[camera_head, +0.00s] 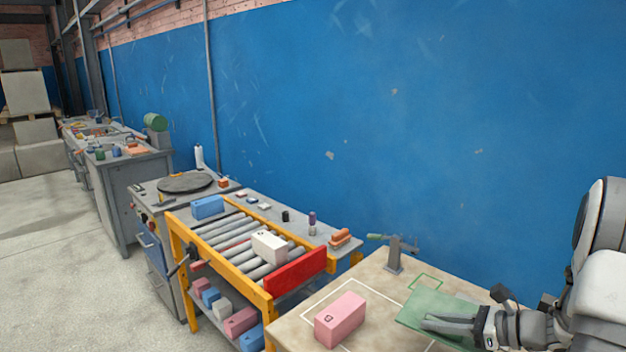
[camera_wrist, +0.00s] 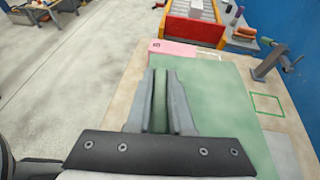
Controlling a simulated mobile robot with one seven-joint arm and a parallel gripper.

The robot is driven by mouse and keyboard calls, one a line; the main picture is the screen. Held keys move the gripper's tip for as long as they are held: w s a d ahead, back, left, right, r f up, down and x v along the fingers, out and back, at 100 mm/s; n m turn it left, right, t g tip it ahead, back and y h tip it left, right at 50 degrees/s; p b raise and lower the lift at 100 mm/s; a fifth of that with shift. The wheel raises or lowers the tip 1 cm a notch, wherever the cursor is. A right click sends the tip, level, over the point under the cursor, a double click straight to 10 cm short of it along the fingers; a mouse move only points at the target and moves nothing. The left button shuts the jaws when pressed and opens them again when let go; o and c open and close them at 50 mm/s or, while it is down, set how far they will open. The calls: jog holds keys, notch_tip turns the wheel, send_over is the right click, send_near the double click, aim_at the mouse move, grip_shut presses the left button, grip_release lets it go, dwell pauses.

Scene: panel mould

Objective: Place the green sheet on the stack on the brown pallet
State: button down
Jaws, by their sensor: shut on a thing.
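The green sheet (camera_head: 418,304) is a flat pale-green panel over the beige table at the lower right of the head view. It also shows in the wrist view (camera_wrist: 222,92), spreading beyond and to the right of the fingers. My gripper (camera_head: 424,321) is shut on the green sheet near its front edge. In the wrist view my gripper (camera_wrist: 160,76) has its fingers close together with a green strip between them. I cannot tell whether the sheet touches the table. I cannot make out a brown pallet with a stack of sheets near the gripper.
A pink block (camera_head: 340,319) stands on the beige table (camera_head: 388,280), beside the sheet. A clamp-like grey post (camera_head: 394,256) stands behind it. A roller conveyor with a red end plate (camera_head: 295,276) is to the left. A blue wall (camera_head: 420,120) closes the back.

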jog(key=w+a+f+m+t+h, duration=0.1)
jog(key=a+f+m, duration=0.1)
jog(key=a, duration=0.6)
jog(key=w+a+f+m+t+h, duration=0.1)
jog(key=a+f, duration=0.3)
jog(key=a, duration=0.4)
jog(key=shift+w+f+m+t+h, duration=0.25)
jog(key=shift+m+t+h, duration=0.15)
jog(key=shift+h, duration=0.4)
jog(key=s+d+m+t+h+b, duration=0.15)
jog(key=d+b, duration=0.95)
jog(key=d, duration=1.1)
jog(key=shift+m+g+h, duration=0.25)
jog(key=shift+m+h, duration=0.1)
jog(key=w+a+f+b, duration=0.1)
jog(key=w+a+f, duration=0.2)
jog(key=w+a+f+b, duration=0.1)
jog(key=w+a+f, duration=0.3)
jog(key=shift+w+a+f, duration=0.15)
jog(key=shift+a+f, duration=0.15)
jog(key=shift+w+f, duration=0.1)
jog(key=shift+f, duration=0.05)
jog(key=shift+f+b, duration=0.55)
jog(key=shift+f, duration=1.3)
